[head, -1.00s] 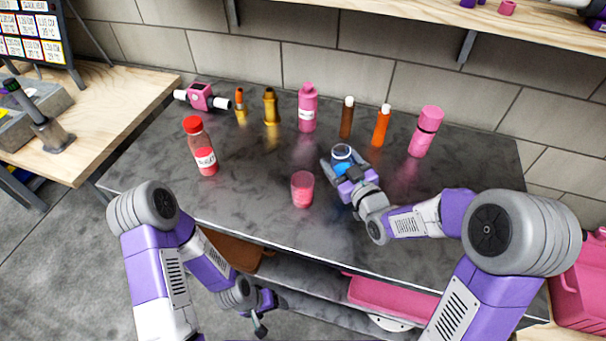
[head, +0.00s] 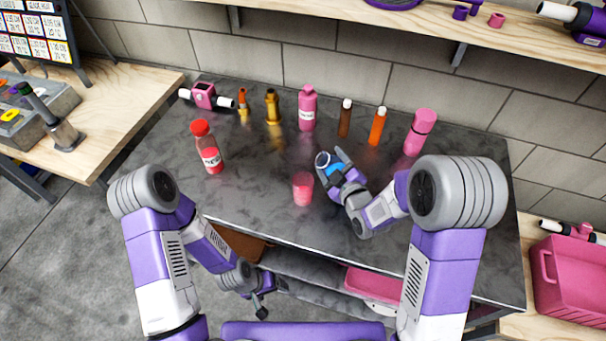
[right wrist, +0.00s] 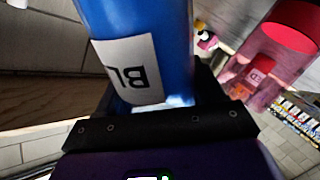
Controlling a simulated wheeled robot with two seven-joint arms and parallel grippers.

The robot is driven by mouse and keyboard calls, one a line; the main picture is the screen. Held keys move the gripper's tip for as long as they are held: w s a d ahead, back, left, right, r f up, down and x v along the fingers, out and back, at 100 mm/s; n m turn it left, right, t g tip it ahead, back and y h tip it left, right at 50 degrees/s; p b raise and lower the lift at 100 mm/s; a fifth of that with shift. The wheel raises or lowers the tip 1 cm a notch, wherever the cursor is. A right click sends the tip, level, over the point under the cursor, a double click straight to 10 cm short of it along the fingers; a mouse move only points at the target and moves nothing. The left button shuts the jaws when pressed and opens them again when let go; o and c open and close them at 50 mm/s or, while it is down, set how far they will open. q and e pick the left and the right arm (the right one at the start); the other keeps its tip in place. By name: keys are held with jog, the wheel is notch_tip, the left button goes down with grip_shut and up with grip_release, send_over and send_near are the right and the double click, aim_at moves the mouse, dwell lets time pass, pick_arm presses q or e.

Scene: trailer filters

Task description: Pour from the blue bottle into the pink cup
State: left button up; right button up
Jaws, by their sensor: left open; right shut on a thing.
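The blue bottle (head: 329,168) is held in my right gripper (head: 338,170), which is shut on it. Its mouth end leans to the left in the head view. The pink cup (head: 303,189) stands upright on the dark table, just left of and nearer than the bottle; the two look apart. In the right wrist view the blue bottle (right wrist: 140,50), with a white label, fills the space between the fingers. A translucent pink-red vessel at the right there looks like the cup, but I cannot tell surely. My left gripper (head: 259,300) is open and empty, low at the table's front.
A red bottle (head: 207,148) stands left of the cup. Along the back stand a pink bottle (head: 307,108), a brown bottle (head: 344,119), an orange bottle (head: 377,127) and a pink flask (head: 419,133). A pink crate (head: 570,285) is at the right. The table's front left is clear.

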jog(key=shift+d+f+n, duration=0.1)
jog(key=shift+f+n, duration=0.3)
jog(key=shift+f, duration=0.4)
jog(key=shift+d+f+n+p, duration=0.1)
jog(key=shift+n+p, duration=0.3)
jog(key=shift+p, duration=0.1)
jog(key=shift+w+d+f+h, duration=0.1)
jog(key=shift+f+h, duration=0.05)
jog(key=shift+h, duration=0.15)
jog(key=shift+d+f+n, duration=0.1)
jog(key=shift+f+n, duration=0.05)
jog(key=shift+n, duration=0.15)
jog(key=shift+d+r+n+h+p, duration=0.25)
jog(key=shift+r+n+p, duration=0.35)
jog(key=shift+p, duration=0.95)
jog(key=shift+f+n+h+p, duration=0.35)
jog(key=shift+n+p, duration=0.25)
jog(key=shift+n, duration=0.2)
dwell(0.7)
jog(key=shift+a+r+n+h+p, duration=0.3)
jog(key=shift+r+n+h+p, duration=0.15)
jog(key=shift+r+n, duration=0.45)
dwell(2.1)
